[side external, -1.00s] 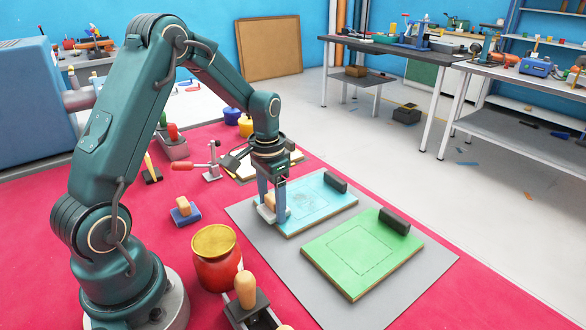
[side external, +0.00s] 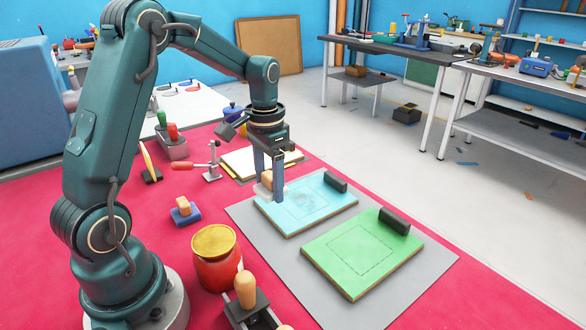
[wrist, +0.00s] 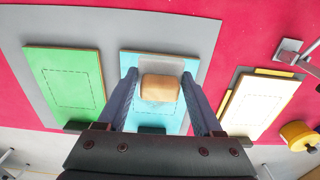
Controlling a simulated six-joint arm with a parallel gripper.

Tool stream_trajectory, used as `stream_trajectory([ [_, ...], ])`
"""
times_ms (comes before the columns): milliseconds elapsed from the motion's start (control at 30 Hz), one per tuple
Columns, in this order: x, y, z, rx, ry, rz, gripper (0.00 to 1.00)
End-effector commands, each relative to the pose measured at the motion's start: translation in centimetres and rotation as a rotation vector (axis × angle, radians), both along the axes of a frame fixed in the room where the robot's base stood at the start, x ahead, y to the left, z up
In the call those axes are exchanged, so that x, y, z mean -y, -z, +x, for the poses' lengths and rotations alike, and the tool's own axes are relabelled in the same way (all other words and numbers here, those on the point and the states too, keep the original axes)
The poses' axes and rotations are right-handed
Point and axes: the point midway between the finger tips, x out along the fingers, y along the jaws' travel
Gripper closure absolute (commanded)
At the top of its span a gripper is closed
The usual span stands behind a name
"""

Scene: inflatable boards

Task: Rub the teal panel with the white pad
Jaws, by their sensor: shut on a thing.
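The teal panel (side external: 320,207) looks light blue and lies on the grey mat, with a dashed square and a faint grey smudge inside it. My gripper (side external: 269,186) is shut on the wooden handle of the white pad (side external: 268,196), at the panel's left end. In the wrist view, the handle (wrist: 160,88) sits between my fingers, with the pale pad (wrist: 160,65) beyond it over one end of the teal panel (wrist: 130,62). I cannot tell whether the pad touches the panel.
A green panel (side external: 340,255) with a dark block lies beside it on the grey mat (side external: 425,278). A pale board (side external: 240,162) lies behind. A red jar (side external: 217,265), a blue pad with a wooden handle (side external: 186,214) and a toggle clamp (side external: 212,170) stand on the left.

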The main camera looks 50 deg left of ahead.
Motion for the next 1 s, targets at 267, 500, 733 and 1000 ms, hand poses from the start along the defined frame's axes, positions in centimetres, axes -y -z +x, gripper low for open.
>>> stream_trajectory([
  [267,0.0,-0.3,0.1,0.003,0.0,0.001,0.84],
  [500,0.0,-2.3,0.1,0.005,0.0,0.002,0.84],
  [733,0.0,-3.1,0.1,0.003,0.0,0.001,0.84],
  [1000,0.0,-3.0,0.0,0.002,0.0,0.0,0.84],
])
